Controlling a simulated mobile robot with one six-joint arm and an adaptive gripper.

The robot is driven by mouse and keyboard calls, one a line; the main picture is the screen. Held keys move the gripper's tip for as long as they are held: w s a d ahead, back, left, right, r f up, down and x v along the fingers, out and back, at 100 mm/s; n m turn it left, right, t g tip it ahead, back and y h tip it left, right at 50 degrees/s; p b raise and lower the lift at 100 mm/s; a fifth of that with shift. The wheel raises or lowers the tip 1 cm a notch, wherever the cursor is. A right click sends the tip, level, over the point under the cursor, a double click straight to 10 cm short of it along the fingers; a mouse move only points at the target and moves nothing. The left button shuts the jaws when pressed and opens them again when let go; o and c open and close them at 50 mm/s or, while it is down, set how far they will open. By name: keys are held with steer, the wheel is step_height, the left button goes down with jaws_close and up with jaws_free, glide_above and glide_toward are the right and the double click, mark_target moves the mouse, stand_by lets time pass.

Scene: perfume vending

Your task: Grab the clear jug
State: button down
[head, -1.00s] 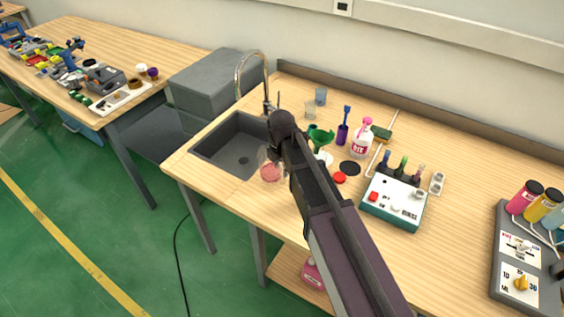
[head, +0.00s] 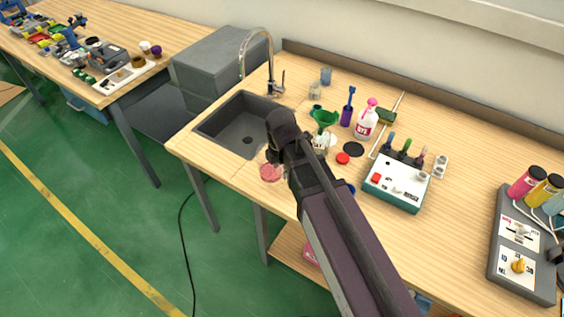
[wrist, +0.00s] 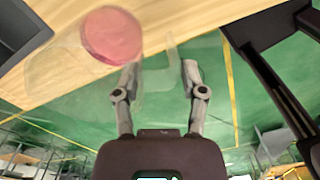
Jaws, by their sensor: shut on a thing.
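The clear jug (wrist: 68,78) is see-through, with a round pink patch (wrist: 111,36) showing in it. In the wrist view it lies at the upper left, across the bench's front edge in the picture. My gripper (wrist: 161,72) is shut on the jug's clear handle, which shows faintly between the fingers. In the head view the jug (head: 270,172) shows mainly as a pink patch at the bench's front edge, left of my arm. My fingers are hidden there. I cannot tell how far the jug is above the bench.
The sink (head: 238,128) with its tap is behind the jug. A green funnel (head: 325,118), a spray bottle (head: 367,122), a red lid (head: 343,158) and a teal control box (head: 397,183) stand behind and right of my arm. Open green floor (head: 130,235) lies in front.

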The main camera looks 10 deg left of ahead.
steer(key=shift+s+d+r, duration=0.1)
steer(key=shift+s, duration=1.05)
steer(key=shift+s, duration=0.15)
